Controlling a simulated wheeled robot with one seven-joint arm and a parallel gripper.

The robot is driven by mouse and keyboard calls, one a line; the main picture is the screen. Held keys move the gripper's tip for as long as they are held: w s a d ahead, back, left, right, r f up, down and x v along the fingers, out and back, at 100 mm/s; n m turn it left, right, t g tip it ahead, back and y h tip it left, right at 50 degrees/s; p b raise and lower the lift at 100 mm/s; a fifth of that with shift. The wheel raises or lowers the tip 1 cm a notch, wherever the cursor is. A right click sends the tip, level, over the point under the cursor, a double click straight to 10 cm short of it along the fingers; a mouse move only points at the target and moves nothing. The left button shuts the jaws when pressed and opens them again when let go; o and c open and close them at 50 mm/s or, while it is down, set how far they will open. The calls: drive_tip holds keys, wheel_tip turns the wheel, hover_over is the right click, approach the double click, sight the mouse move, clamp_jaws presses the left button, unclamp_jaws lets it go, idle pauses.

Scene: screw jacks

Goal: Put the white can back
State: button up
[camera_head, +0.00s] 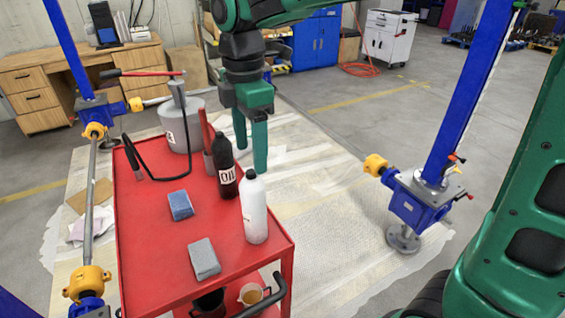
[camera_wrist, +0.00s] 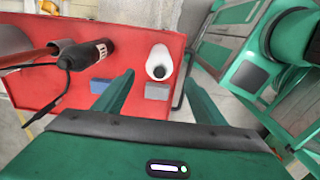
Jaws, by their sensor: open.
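The white can (camera_head: 254,208) is a tall white bottle-shaped container. It stands upright on the red cart top (camera_head: 150,245), near its right edge. In the wrist view the white can (camera_wrist: 158,58) shows its dark cap, and it appears between and beyond my fingertips. My gripper (camera_head: 250,158) is open and empty, pointing down, above the cart's right side and apart from the can. Its two green fingers also show in the wrist view (camera_wrist: 158,77).
A black oil bottle (camera_head: 226,168) stands close behind the can. A blue sponge (camera_head: 180,205) and a grey block (camera_head: 204,259) lie on the cart. A grey sprayer (camera_head: 182,130) with a hose stands at the back. A blue screw jack (camera_head: 415,200) stands at right.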

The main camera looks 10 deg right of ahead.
drive_tip(key=s+d+f+m, duration=0.25)
drive_tip(key=d+m, duration=0.45)
drive_tip(key=d, duration=0.5)
drive_tip(key=s+d+f+m, duration=0.1)
drive_tip(key=s+d+m, duration=0.3)
drive_tip(key=d+m, duration=0.65)
drive_tip(key=s+d+f+m, duration=0.3)
drive_tip(key=s+d+m, duration=0.2)
drive_tip(key=s+d, duration=0.1)
drive_tip(key=s+d+f+m, duration=0.3)
drive_tip(key=s+d+m, duration=0.2)
drive_tip(key=s, duration=0.3)
drive_tip(key=shift+s+d, duration=0.2)
drive_tip(key=shift+d, duration=0.5)
drive_tip(key=shift+w+f, duration=0.3)
drive_tip(key=shift+w, duration=0.4)
